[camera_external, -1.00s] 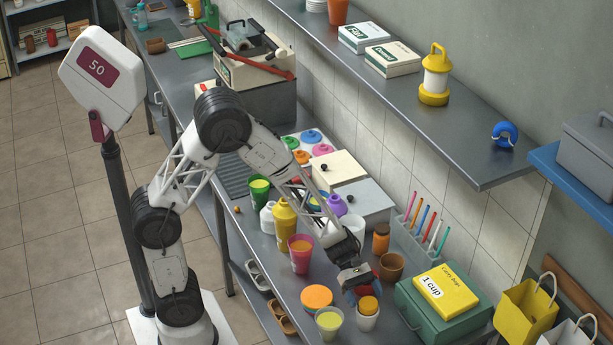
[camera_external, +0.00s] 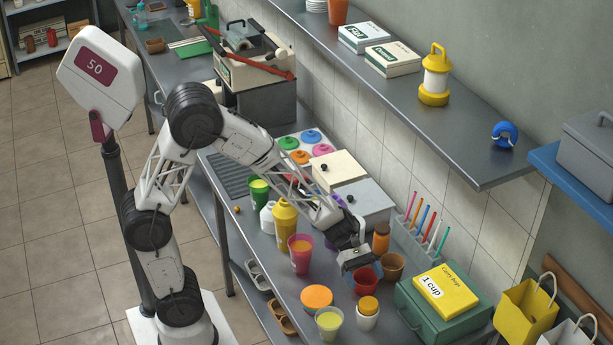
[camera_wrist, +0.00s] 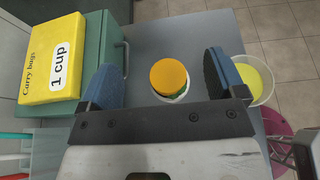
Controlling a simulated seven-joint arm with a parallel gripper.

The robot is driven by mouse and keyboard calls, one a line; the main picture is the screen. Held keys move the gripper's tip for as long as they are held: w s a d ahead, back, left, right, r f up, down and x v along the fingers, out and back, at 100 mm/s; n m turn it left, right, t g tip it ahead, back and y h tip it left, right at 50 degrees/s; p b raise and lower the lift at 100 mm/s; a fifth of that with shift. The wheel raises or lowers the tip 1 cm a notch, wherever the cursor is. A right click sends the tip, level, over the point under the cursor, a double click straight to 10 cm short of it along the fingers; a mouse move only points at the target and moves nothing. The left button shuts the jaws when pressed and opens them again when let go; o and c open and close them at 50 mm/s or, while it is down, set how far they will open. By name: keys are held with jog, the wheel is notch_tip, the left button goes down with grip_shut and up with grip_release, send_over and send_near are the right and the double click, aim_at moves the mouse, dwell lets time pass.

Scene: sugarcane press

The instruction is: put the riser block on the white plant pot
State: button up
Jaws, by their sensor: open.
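The white plant pot (camera_external: 367,321) stands upright near the front right of the bench. A round orange-yellow piece (camera_external: 369,305), which I take to be the riser block, rests on top of it. In the wrist view the orange piece (camera_wrist: 168,75) sits over the pot's white rim (camera_wrist: 158,97), with a bit of green showing below it. My gripper (camera_external: 361,268) is open and empty, behind and above the pot. Its two blue fingertips show on either side of the orange piece in the wrist view, apart from it.
A red cup (camera_external: 366,279) is close below my gripper, with a brown pot (camera_external: 391,267) beside it. A green case (camera_external: 440,308) carries a yellow box at right. A lime-filled cup (camera_external: 329,322), an orange disc (camera_external: 317,297) and a pink cup (camera_external: 301,254) stand left.

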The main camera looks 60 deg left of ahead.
jog(key=shift+s, duration=0.1)
dwell(0.3)
jog(key=s+a+r+m+t+y, duration=0.1)
jog(key=s+a+r+m+y, duration=0.5)
jog(key=s+a+m, duration=0.3)
jog(key=s+a+r+m+t+y, duration=0.1)
jog(key=s+a+r+m+y, duration=0.6)
jog(key=s+a, duration=0.6)
jog(key=shift+s+a+r+m+t+y, duration=0.35)
jog(key=shift+a+m, duration=0.2)
jog(key=shift+m, duration=0.55)
